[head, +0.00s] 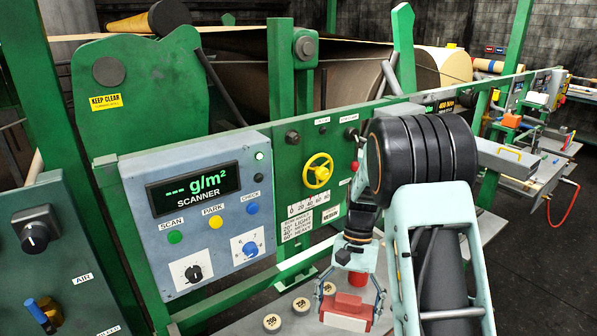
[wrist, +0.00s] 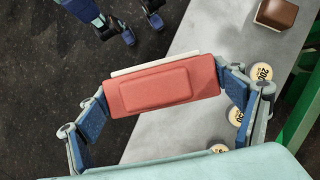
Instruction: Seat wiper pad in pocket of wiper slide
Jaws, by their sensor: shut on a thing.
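The wiper pad (wrist: 165,85) is a red block with a raised red middle and a white strip along its far edge. My gripper (wrist: 163,90) is shut on it, one finger at each short end. In the head view the pad (head: 346,310) hangs between the fingers of my gripper (head: 350,305), low in the picture, in front of the grey bench. In the wrist view it is above the bench's edge and the dark floor. I cannot make out the wiper slide or its pocket for certain in either view.
The grey bench top (wrist: 185,125) carries several round pale weights (wrist: 261,71) and a brown block (wrist: 277,14) on a white base. Behind stand a green machine frame, a yellow handwheel (head: 318,171) and the scanner panel (head: 205,210). Dark floor lies left of the bench in the wrist view.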

